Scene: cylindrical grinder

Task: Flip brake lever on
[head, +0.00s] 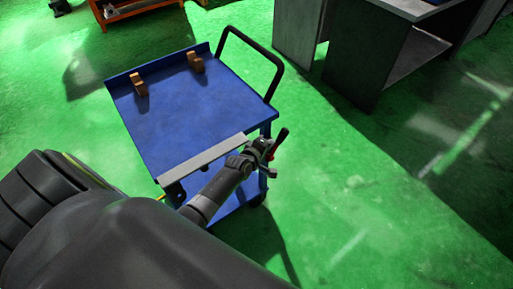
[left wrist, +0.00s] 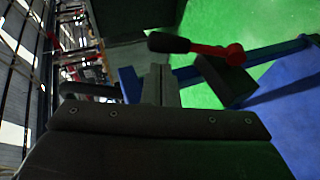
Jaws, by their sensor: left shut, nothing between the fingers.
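The brake lever has a black handle and a red stem. In the head view the lever (head: 281,139) stands at the near right corner of the blue cart (head: 190,115), with red showing just below the handle. In the left wrist view the lever (left wrist: 172,42) lies across the upper middle, its red stem running right towards a dark block (left wrist: 226,80). My left gripper (head: 262,146) is shut and empty, close beside the lever. Its fingers (left wrist: 161,78) appear below the black handle in the wrist view; contact cannot be told. My right gripper is not in view.
Two brown wooden blocks (head: 195,62) sit on the cart's tray. A black push handle (head: 262,50) rises at the cart's far right. Grey cabinets (head: 375,45) stand at the upper right, an orange frame (head: 130,14) at the upper left. Green floor right of the cart is clear.

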